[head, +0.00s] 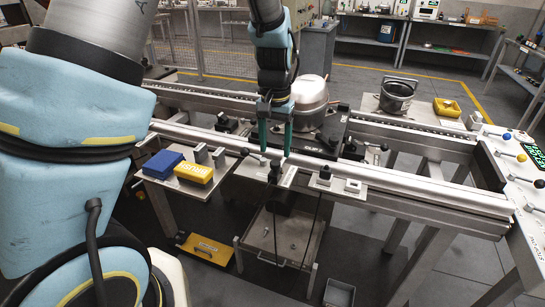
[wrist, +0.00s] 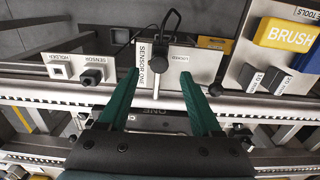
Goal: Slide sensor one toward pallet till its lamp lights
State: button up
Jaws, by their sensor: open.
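Sensor one, on a light metal plate labelled "SENSOR ONE" (wrist: 142,62), shows in the wrist view. In the head view sensor one (head: 275,171) is at the near conveyor rail. My gripper (head: 275,153) points down there, its green fingers apart. Contact is unclear. The dark pallet (head: 335,128) sits on the conveyor behind, carrying a silver compressor (head: 309,95). I cannot make out a lit lamp.
A side shelf left of sensor one holds a blue box (head: 163,164) and a yellow brush box (head: 194,172). A lever panel (head: 520,165) is at far right.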

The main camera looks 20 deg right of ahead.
aim_at(275, 162)
jog(key=shift+f+p, duration=0.35)
jog(key=shift+f, duration=2.1)
grip_shut()
jog(key=shift+d, duration=0.1)
